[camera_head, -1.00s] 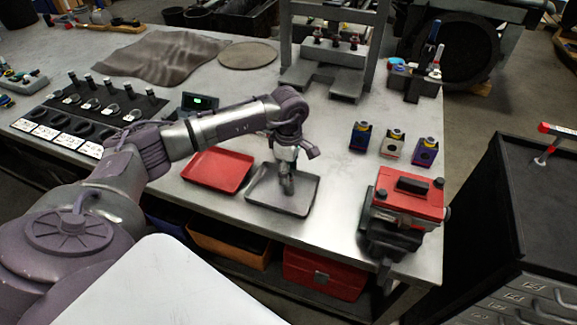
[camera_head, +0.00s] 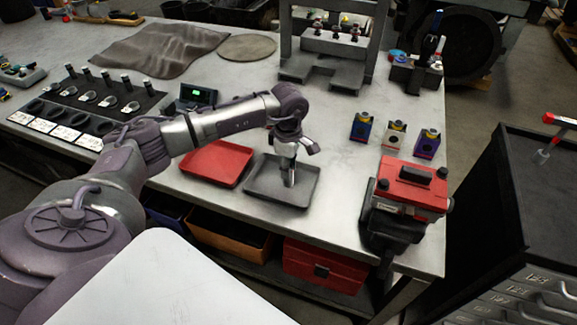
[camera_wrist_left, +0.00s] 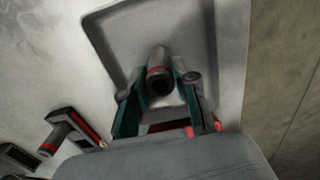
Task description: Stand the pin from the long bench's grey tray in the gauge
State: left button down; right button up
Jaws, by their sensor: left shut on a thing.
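The grey tray (camera_head: 262,192) lies on the long bench, beside a red tray. My left gripper (camera_head: 289,178) points down over the grey tray. In the left wrist view, my left gripper (camera_wrist_left: 160,108) has its green-lined fingers on either side of the pin (camera_wrist_left: 158,60), a grey cylinder with a red band and a dark hole in its near end. It is shut on the pin, with the grey tray (camera_wrist_left: 105,35) behind. A dark box with a green display (camera_head: 197,97), possibly the gauge, stands behind the red tray. My right gripper is not in view.
The red tray (camera_head: 215,164) is left of the grey tray. A red-topped machine (camera_head: 413,190) stands at the bench's right front. Three small blocks (camera_head: 395,135) stand behind it. A dark rack (camera_head: 85,105) is at left. Bare bench lies behind the grey tray.

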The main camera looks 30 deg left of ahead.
pick_arm(q)
jog(key=shift+r, duration=0.15)
jog(key=shift+r+p, duration=0.45)
jog(key=shift+r, duration=0.2)
jog(key=shift+r+p, duration=1)
jog(key=shift+r, duration=0.9)
